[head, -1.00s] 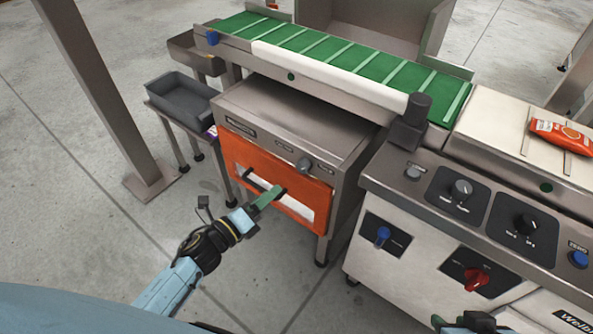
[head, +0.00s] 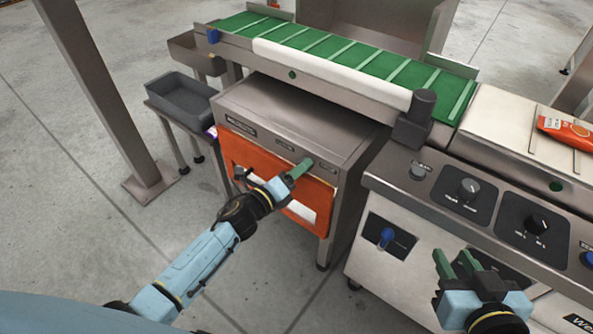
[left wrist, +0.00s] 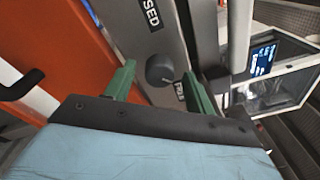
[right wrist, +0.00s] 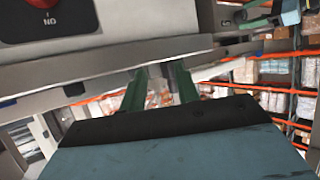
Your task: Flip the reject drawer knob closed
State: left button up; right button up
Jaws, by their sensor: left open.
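The reject drawer has an orange front (head: 238,150) with a pale window and a black handle (head: 240,176), set in a steel cabinet. My left gripper (head: 304,166) is at the panel above the drawer and hides the knob in the head view. In the left wrist view, the round dark grey knob (left wrist: 160,70) sits between the two open green fingers (left wrist: 158,78). Contact cannot be told. A partly hidden label ending in "SED" is beside the knob. My right gripper (head: 457,262) is open and empty in front of the right-hand control panel.
A green belt conveyor (head: 330,55) runs above the cabinet. The control panel (head: 480,203) with several knobs stands to the right. A grey bin (head: 185,98) is on a stand at left, near a steel post (head: 100,90). An orange packet (head: 565,130) lies at far right.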

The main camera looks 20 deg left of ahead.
pick_arm(q)
jog(key=shift+c, duration=0.4)
jog(key=c, duration=0.9)
jog(key=shift+n, duration=0.3)
pick_arm(e)
jog(key=shift+f, duration=0.1)
pick_arm(q)
jog(key=shift+s+d+f+n+t+y+p, duration=0.15)
jog(key=shift+n+p, duration=0.5)
jog(key=shift+n, duration=2.4)
jog(key=shift+w+a+n+t+y+p, duration=0.2)
jog(key=shift+n+p, duration=0.5)
jog(key=shift+n, duration=2.3)
jog(key=shift+s+d+f+n+t+y+p, duration=0.2)
jog(key=shift+n+p, duration=0.45)
jog(key=shift+n, duration=2.4)
pick_arm(e)
jog(key=s+d+f+g+h, duration=0.2)
jog(key=s+d+f+g, duration=0.3)
jog(key=s+f+g, duration=0.4)
jog(key=shift+s+d+m+g+h, duration=0.3)
jog(key=shift+s+h, duration=0.1)
jog(key=shift+s, duration=0.95)
jog(key=shift+f, duration=0.15)
pick_arm(q)
jog(key=o, duration=1)
jog(key=shift+r, duration=0.1)
